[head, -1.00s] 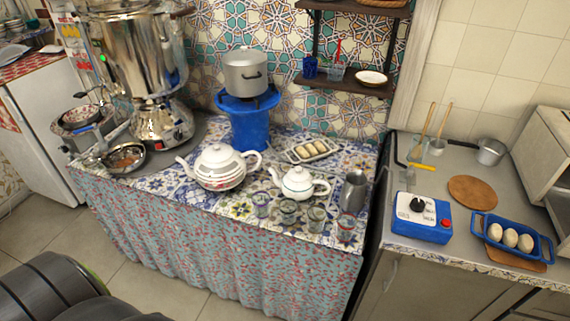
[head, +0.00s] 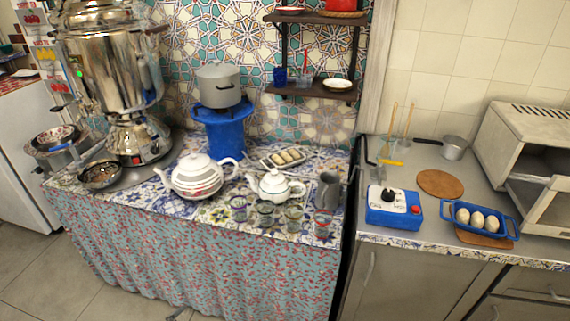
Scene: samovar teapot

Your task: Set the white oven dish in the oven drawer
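A small white rectangular dish (head: 284,158) holding several pale rolls sits on the patterned tiled top, behind the small white teapot. A beige metal oven (head: 525,118) stands at the right end of the grey counter, cut off by the picture edge; its front has a dark opening, and its inside is mostly hidden. Below the counter at lower right is a drawer front (head: 530,284) with a handle, and it looks shut. I cannot tell which of these is the oven drawer. Neither of my grippers is in view.
A small teapot (head: 275,186), a large teapot (head: 198,177), several glasses and a grey jug (head: 329,190) stand near the white dish. A blue dish (head: 508,226) with pale oval items, a blue control box (head: 393,208) and a round board (head: 440,183) occupy the right counter.

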